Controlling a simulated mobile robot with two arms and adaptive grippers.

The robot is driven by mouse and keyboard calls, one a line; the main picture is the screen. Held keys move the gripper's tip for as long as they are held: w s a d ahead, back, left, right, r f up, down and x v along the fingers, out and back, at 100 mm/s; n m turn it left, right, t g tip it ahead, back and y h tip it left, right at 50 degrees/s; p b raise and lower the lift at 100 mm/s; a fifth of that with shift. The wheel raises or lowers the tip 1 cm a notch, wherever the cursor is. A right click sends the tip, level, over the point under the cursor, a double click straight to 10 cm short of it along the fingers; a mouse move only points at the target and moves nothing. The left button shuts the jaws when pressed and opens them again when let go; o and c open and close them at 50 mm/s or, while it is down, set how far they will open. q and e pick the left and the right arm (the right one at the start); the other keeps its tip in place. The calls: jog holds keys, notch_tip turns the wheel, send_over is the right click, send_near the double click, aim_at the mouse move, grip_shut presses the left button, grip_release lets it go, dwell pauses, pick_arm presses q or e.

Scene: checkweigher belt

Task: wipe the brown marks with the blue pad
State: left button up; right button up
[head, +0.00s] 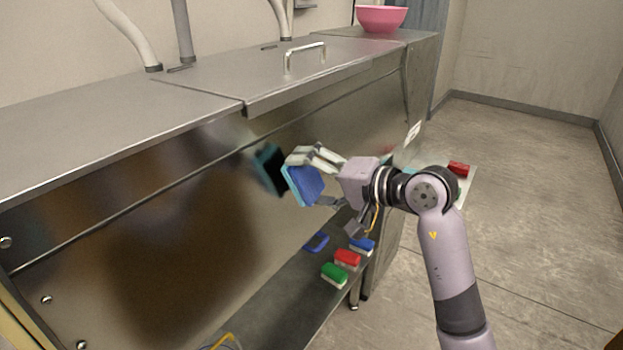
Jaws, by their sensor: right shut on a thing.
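My right gripper (325,178) is shut on the blue pad (304,187), a thick blue block with a lighter edge. It holds the pad up in front of the shiny steel front panel (225,160). A dark image of the pad shows in the panel just left of it, with a small space between. A broad, blurred brown patch (185,245) shows on the panel at the lower left. I cannot tell whether it is brown marks or a reflection. No clear-edged brown marks show. My left gripper is not in view.
A narrow shelf below holds a green brush (334,272), a red brush (347,258), a blue brush (362,245) and a blue loop-shaped item (316,242). A handle (305,55) stands on the steel top, and a pink bowl (381,18) sits behind. The floor at right is largely clear.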

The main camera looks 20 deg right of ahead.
jog(key=shift+b+x, duration=0.55)
jog(key=shift+x, duration=0.35)
